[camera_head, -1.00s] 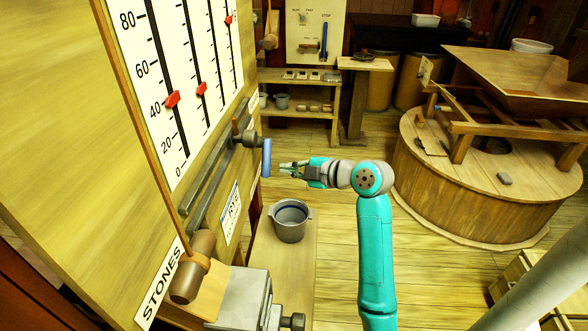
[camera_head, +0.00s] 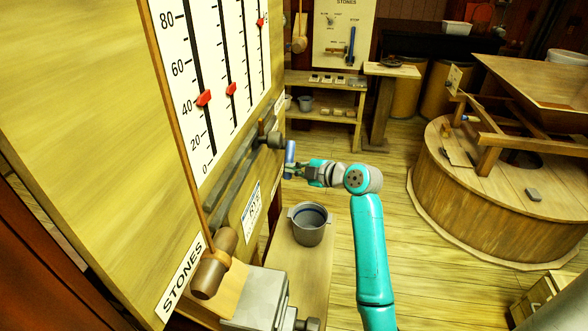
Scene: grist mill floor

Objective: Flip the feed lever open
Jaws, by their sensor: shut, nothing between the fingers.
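A lever with a blue handle (camera_head: 290,158) sticks out from the left board on a dark round hub (camera_head: 275,140). The handle stands nearly upright. No label naming it as the feed lever is readable. My gripper (camera_head: 297,172) is shut and empty, just right of the handle's lower part. Its fingertips appear at or against the handle; I cannot tell if they touch. A second lever with a wooden grip (camera_head: 214,265) sits lower on the board beside a "STONES" label (camera_head: 181,279).
The board carries scales with red pointers (camera_head: 204,97). A grey bucket (camera_head: 309,224) stands on a wooden bench below my gripper. A metal block (camera_head: 254,299) is at the front. The round millstone casing (camera_head: 490,200) is at right. Plank floor between is clear.

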